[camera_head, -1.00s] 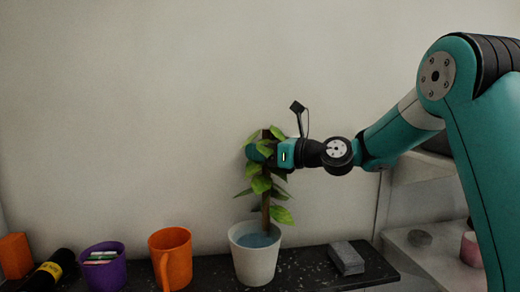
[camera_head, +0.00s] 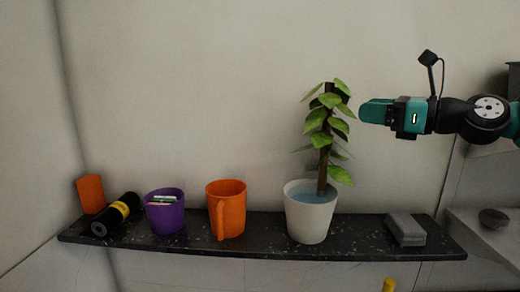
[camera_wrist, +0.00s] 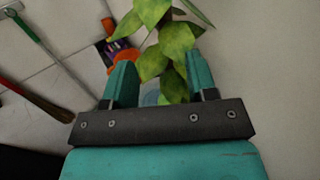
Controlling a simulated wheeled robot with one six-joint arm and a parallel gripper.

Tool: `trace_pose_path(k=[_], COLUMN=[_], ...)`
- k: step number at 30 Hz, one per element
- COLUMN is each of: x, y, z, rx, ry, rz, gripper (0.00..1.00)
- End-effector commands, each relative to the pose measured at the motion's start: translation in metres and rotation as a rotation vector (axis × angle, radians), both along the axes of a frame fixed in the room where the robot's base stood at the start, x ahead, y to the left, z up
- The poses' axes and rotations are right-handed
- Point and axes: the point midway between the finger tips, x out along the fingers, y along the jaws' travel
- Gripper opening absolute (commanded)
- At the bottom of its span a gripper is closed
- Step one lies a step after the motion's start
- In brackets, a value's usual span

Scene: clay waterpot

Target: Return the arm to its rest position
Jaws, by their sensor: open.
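My gripper (camera_head: 375,111) is at the upper right in the head view, beside the upper leaves of the plant and pointing left. In the wrist view my gripper (camera_wrist: 162,82) shows its two teal fingers apart, with nothing held between them. The leaves (camera_wrist: 165,50) appear beyond the fingertips. The plant (camera_head: 325,130) stands upright in a white pot (camera_head: 310,220) with blue water-like fill at its top. An orange pitcher-like mug (camera_head: 230,208) stands on the shelf left of the pot, its handle facing front.
The dark speckled shelf (camera_head: 265,246) also bears a purple cup (camera_head: 165,213), a black-and-yellow cylinder (camera_head: 116,214), an orange block (camera_head: 90,195) and a grey block (camera_head: 406,229). A lighter surface with a dark stone (camera_head: 493,219) is at the right. The wall space above the left is clear.

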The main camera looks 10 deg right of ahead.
Motion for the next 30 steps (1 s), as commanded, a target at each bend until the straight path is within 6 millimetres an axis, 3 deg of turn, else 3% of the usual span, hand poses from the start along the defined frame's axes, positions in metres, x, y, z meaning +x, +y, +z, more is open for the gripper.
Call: trace_pose_path(k=[5, 8, 15, 22, 27, 30], x=[-0.017, -0.036, -0.102, -0.179, -0.232, -0.253], y=[0.053, 0.088, 0.146, 0.167, 0.163, 0.157], z=[-0.028, -0.052, -0.110, -0.161, -0.190, -0.202], rx=[-0.306, -0.551, -1.060, -1.386, -1.482, -1.487], ry=[-0.123, -0.242, -0.589, -0.998, -1.311, -1.451], rz=[0.114, 0.232, 0.614, 1.083, 1.439, 1.596], gripper=[0.52, 0.52, 0.52, 0.52, 0.52, 0.52])
